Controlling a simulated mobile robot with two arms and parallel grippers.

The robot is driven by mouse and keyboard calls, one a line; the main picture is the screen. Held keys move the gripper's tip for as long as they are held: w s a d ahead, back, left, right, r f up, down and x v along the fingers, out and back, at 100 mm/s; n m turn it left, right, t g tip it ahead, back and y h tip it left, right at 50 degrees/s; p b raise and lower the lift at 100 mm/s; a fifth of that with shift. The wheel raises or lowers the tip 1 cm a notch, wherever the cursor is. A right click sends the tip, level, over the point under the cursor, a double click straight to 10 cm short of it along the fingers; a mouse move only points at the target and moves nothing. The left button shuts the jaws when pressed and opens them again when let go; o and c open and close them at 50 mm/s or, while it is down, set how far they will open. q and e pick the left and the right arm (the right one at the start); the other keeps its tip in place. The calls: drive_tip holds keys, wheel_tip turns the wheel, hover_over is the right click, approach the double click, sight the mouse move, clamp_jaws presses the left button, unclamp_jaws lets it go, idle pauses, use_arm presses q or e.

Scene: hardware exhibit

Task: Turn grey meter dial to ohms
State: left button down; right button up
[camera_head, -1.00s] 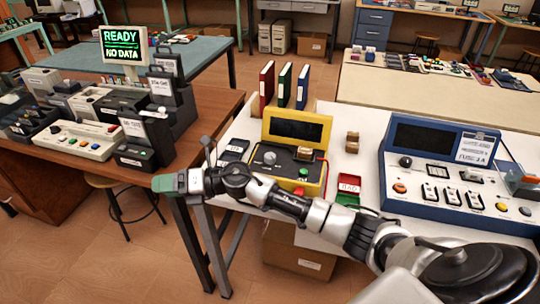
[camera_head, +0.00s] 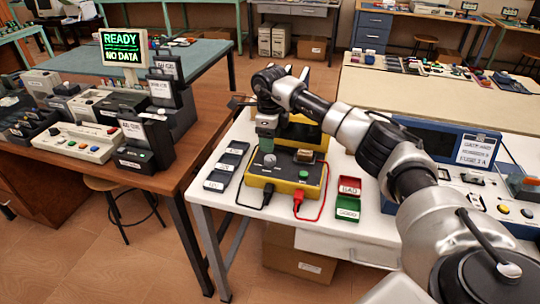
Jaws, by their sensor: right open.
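The grey meter dial (camera_head: 270,161) is a round knob on the dark face of a yellow-framed meter (camera_head: 316,191), on the white table. My right gripper (camera_head: 267,143) points down with its tip just above the dial, and the arm reaches in from the lower right. It is open, though its fingers are hard to make out at this size. I cannot tell whether it touches the dial. The meter's dark screen (camera_head: 305,131) is partly hidden behind my arm. My left gripper is not in view.
Black and red leads (camera_head: 299,199) plug into the meter's front. Small labelled trays (camera_head: 226,166) lie to its left. A red BAD and a green GOOD tray (camera_head: 347,205) lie to its right. A blue console (camera_head: 440,140) stands farther right, partly behind my arm.

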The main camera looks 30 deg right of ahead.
sight(270, 157)
wheel_tip(270, 157, down, 7)
drive_tip(key=shift+r, duration=0.2)
drive_tip(key=c, duration=0.9)
